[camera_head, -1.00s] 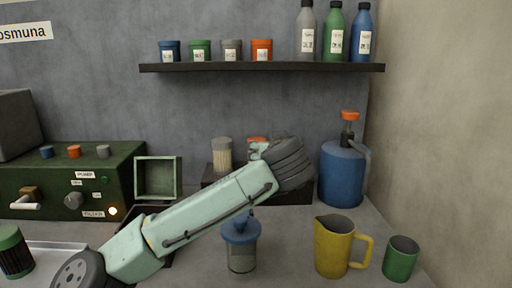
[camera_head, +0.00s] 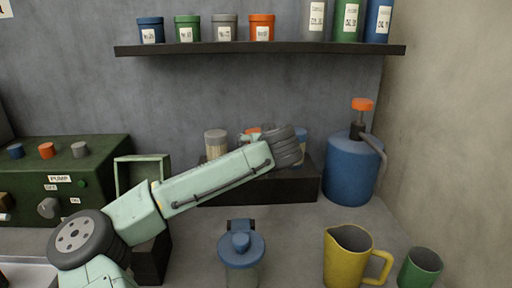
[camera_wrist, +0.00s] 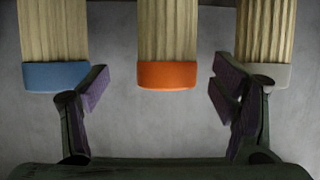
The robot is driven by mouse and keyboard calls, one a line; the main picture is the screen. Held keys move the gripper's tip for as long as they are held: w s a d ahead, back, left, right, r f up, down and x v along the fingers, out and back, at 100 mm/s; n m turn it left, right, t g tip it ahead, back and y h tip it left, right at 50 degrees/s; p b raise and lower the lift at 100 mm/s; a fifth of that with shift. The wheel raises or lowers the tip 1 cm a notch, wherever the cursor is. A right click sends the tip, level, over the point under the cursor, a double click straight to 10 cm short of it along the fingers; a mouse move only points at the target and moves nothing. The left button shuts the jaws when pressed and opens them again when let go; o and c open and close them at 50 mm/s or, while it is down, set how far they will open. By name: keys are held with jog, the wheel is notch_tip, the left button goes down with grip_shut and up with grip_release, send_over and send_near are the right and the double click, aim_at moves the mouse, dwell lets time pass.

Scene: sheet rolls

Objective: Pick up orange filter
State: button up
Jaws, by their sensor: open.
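The orange filter (camera_wrist: 166,75) has a pale pleated body and an orange end cap. It appears cap-down in the middle of the wrist view, between a blue-capped filter (camera_wrist: 56,76) and a grey-capped filter (camera_wrist: 264,75). My gripper (camera_wrist: 160,82) is open, one finger on each side of the orange cap, with clear gaps and nothing held. The left finger overlaps the blue cap's edge in the picture; the right overlaps the grey cap. Contact cannot be told. In the head view my arm hides most of the orange filter (camera_head: 253,130) and my gripper.
The filters stand on a dark block (camera_head: 300,187) against the wall. A blue pump can (camera_head: 350,172) is to its right. A blue-lidded jar (camera_head: 240,250), yellow jug (camera_head: 343,258) and green cup (camera_head: 420,268) stand in front. A shelf (camera_head: 260,50) with tins and bottles hangs above.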

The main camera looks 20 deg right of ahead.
jog(key=x, duration=0.1)
jog(key=p+x, duration=0.1)
jog(key=x, duration=0.1)
jog(key=p+x, duration=0.1)
jog(key=shift+w+a+f, duration=0.1)
jog(key=shift+w+a, duration=0.1)
jog(key=shift+a, duration=0.2)
jog(key=shift+w+d+f, duration=0.1)
jog(key=shift+w+f, duration=0.15)
jog(key=shift+w, duration=0.1)
jog(key=c, duration=1.5)
